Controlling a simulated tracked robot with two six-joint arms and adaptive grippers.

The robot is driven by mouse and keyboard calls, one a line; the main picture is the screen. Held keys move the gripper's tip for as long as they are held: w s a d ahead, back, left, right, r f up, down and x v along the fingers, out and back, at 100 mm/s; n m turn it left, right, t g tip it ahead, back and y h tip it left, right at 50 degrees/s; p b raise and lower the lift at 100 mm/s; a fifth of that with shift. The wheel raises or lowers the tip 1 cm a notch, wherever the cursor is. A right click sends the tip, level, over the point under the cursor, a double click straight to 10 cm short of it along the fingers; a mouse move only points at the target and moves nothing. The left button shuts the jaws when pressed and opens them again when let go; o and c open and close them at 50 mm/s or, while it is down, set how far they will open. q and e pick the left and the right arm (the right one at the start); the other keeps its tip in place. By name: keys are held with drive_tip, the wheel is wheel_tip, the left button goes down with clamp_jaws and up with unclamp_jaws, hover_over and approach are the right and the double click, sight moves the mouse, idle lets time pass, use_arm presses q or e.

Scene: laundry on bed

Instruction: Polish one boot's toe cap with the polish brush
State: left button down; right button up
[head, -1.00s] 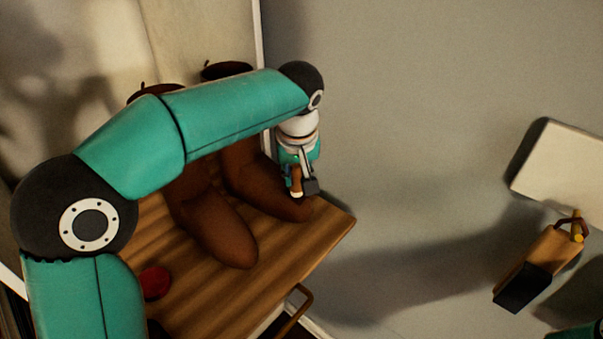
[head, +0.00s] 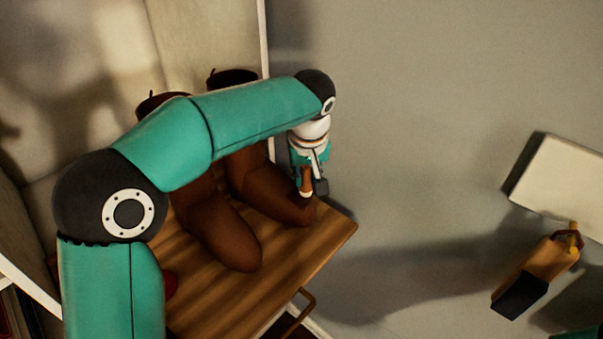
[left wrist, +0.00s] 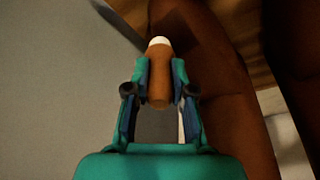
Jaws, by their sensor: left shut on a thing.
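Two brown boots stand on a wooden surface (head: 285,270): the near boot (head: 230,235) and the far boot (head: 265,190), toes toward the front right. My left gripper (head: 307,184) is at the right side of the far boot's toe. It is shut on the polish brush (head: 306,180), a brown wooden handle with a pale end. In the left wrist view the brush (left wrist: 159,85) sits between the fingers, its pale end next to a boot (left wrist: 215,70). Whether the brush touches the toe cap is hard to tell. My right gripper is not seen.
A red round thing (head: 170,284) lies on the wooden surface, partly behind my left arm. A handle (head: 296,315) sticks out at the front edge. The wall is behind.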

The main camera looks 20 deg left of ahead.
use_arm(q)
drive_tip(key=shift+s+f+b, duration=0.15)
drive_tip(key=shift+b, duration=0.15)
drive_tip(key=shift+s+a+f+b, duration=0.1)
drive_tip(key=shift+s+a+b, duration=0.1)
drive_tip(key=shift+s+b, duration=0.5)
drive_tip(key=shift+s+a+b, duration=0.15)
drive_tip(key=shift+s+b, duration=0.15)
drive_tip(key=shift+s, duration=0.25)
drive_tip(key=shift+s+a+b, duration=0.15)
drive_tip(key=shift+s+b, duration=0.15)
drive_tip(key=shift+s, duration=0.2)
drive_tip(key=shift+r, duration=0.25)
drive_tip(key=shift+w+d+r+p, duration=0.15)
drive_tip(key=shift+w+p, duration=0.4)
drive_tip(key=shift+p, duration=0.25)
drive_tip(key=shift+w+d+p, duration=0.15)
drive_tip(key=shift+w+p, duration=0.3)
drive_tip(key=shift+w, duration=0.1)
drive_tip(key=shift+w+d+p, duration=0.15)
drive_tip(key=shift+w+p, duration=0.3)
drive_tip(key=shift+w, duration=0.1)
drive_tip(key=shift+w+d, duration=0.1)
drive_tip(key=shift+w, duration=0.25)
